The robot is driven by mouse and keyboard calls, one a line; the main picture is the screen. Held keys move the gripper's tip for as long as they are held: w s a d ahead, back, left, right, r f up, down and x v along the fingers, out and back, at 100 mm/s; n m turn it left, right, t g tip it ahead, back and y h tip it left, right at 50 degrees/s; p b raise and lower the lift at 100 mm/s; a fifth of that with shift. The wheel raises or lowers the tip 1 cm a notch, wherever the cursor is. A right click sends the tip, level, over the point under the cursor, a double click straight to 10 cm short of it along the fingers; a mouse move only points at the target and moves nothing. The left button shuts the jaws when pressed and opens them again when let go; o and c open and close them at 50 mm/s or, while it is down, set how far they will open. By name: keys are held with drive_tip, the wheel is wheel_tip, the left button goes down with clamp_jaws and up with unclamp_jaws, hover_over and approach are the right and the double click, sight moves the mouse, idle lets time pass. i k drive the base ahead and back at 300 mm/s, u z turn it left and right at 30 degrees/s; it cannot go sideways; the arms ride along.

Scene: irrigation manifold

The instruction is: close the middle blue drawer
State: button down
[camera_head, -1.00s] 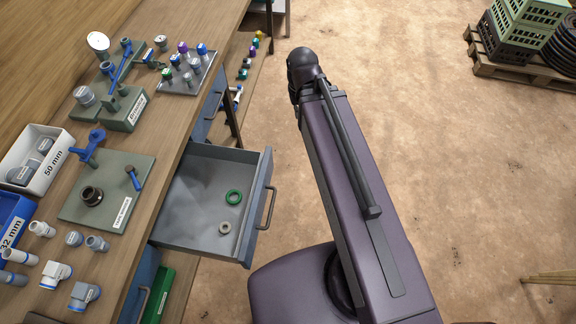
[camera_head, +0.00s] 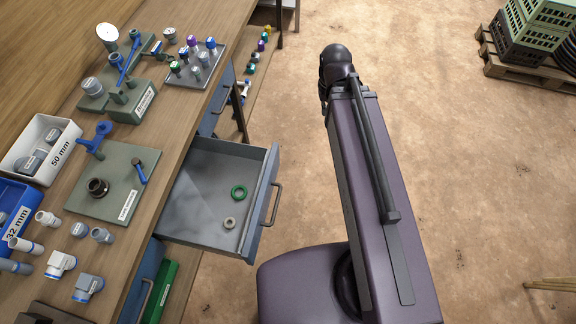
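The middle blue drawer (camera_head: 257,210) is pulled out from the bench front, left of centre. Its grey inside shows, and a dark bar handle (camera_head: 273,205) is on its front. A green ring (camera_head: 239,192) and a small pale ring (camera_head: 229,223) lie on its floor. My purple arm stands to the right of the drawer, with a clear gap of floor between its upper part and the handle. My gripper is not visible; only arm links and a dark joint at the arm's far end show.
A wooden bench (camera_head: 150,215) fills the left, with fittings, a white 50 mm bin (camera_head: 65,158) and a blue 32 mm bin (camera_head: 14,192). Other blue drawer fronts sit either side, apparently shut. Crates on a pallet (camera_head: 512,70) stand far right. The floor (camera_head: 460,170) between is clear.

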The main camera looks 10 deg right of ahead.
sight(193, 212)
drive_tip(key=z, duration=0.1)
drive_tip(key=k, duration=1.05)
drive_tip(key=u, duration=0.7)
